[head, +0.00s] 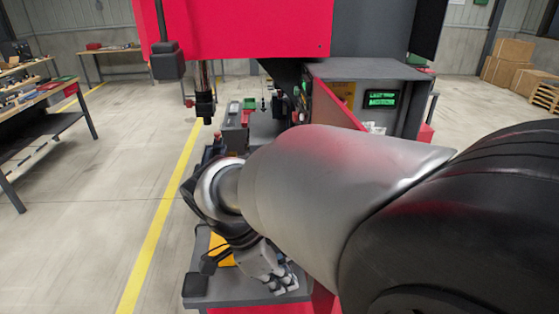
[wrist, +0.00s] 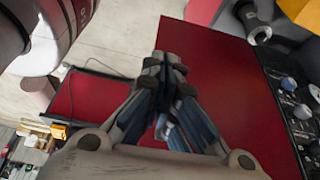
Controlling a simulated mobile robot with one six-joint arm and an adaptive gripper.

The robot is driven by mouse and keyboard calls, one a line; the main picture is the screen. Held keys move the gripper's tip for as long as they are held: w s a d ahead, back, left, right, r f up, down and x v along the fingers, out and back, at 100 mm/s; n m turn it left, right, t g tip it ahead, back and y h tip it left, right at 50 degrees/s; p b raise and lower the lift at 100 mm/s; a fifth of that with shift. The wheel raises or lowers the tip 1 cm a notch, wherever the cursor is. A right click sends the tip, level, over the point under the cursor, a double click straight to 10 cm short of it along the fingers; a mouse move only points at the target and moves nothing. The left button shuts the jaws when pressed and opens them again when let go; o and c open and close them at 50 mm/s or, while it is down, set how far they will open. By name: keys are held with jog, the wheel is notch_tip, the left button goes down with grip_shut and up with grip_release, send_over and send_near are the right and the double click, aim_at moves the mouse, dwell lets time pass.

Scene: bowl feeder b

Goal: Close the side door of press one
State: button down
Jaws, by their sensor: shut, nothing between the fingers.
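The press (head: 240,30) is the tall red and dark grey machine in the head view. A slanted red panel (head: 335,104) stands out from its grey housing, beside an opening with green lit displays; it looks like the side door, standing open. My gripper (head: 284,284) is low in the head view, over the grey ledge at the front, partly hidden by my arm. In the wrist view my gripper (wrist: 166,66) has its fingers together and empty. Its tips overlap the left edge of a broad red panel (wrist: 225,75); I cannot tell whether they touch it.
A dark control panel with knobs (wrist: 288,84) borders the red panel at right in the wrist view. A grey ledge (head: 235,290) lies under my gripper. A workbench (head: 45,98) stands at left, cardboard boxes (head: 508,62) at far right. The floor left of the press is clear.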

jog(key=d+f+b, duration=0.2)
jog(key=d+f, duration=0.5)
jog(key=f, duration=0.2)
jog(key=shift+w+d+b, duration=0.2)
jog(key=shift+d+b, duration=0.1)
jog(key=shift+d, duration=0.05)
jog(key=shift+f, duration=0.1)
jog(key=shift+d, duration=0.15)
